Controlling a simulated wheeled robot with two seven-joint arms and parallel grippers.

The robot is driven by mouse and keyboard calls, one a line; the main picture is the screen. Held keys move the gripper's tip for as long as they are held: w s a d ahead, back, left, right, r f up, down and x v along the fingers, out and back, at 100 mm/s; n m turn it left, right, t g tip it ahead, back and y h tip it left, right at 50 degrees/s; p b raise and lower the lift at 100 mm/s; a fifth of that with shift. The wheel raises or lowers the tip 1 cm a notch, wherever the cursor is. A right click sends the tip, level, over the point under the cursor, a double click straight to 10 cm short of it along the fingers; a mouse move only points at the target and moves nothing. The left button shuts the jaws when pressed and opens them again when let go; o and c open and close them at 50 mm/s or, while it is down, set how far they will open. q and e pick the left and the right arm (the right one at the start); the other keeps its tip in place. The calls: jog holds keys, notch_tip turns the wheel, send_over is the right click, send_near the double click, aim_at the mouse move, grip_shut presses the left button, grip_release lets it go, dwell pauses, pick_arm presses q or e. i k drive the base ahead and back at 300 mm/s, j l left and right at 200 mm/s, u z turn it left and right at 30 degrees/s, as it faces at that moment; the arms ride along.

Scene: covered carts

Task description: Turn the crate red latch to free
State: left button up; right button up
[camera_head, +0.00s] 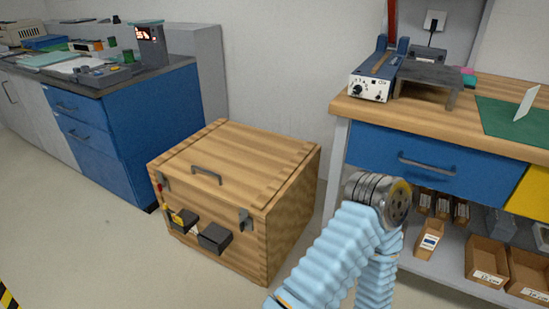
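A wooden crate (285,243) with a plank lid (240,150) stands on the floor in the middle. The lid looks closed and has a dark handle (206,175). A small latch with red on it (159,188) is at the front's left upper corner; its exact turn is too small to tell. A second, grey latch (245,219) is at the front's right upper corner. Neither of my grippers is in view. A pale blue sleeved arm of mine, bent at a grey joint, rises from the bottom, right of the crate.
Dark boxy fittings (215,238) jut from the crate's front, with a yellow piece (178,218) beside them. A blue cabinet (160,110) stands at left. A workbench (440,118) with open bins below is at right. Floor left of the crate is clear.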

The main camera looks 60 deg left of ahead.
aim_at(160, 186)
jog(key=u, duration=2.95)
jog(key=i+j, duration=0.2)
jog(key=i+j+z, duration=0.1)
jog(key=j, duration=0.35)
jog(key=i+j, duration=0.4)
jog(key=j, duration=0.25)
jog(key=i+j+z, duration=0.1)
jog(key=j, duration=0.2)
jog(key=i+j+z, duration=0.1)
jog(key=z, duration=1.45)
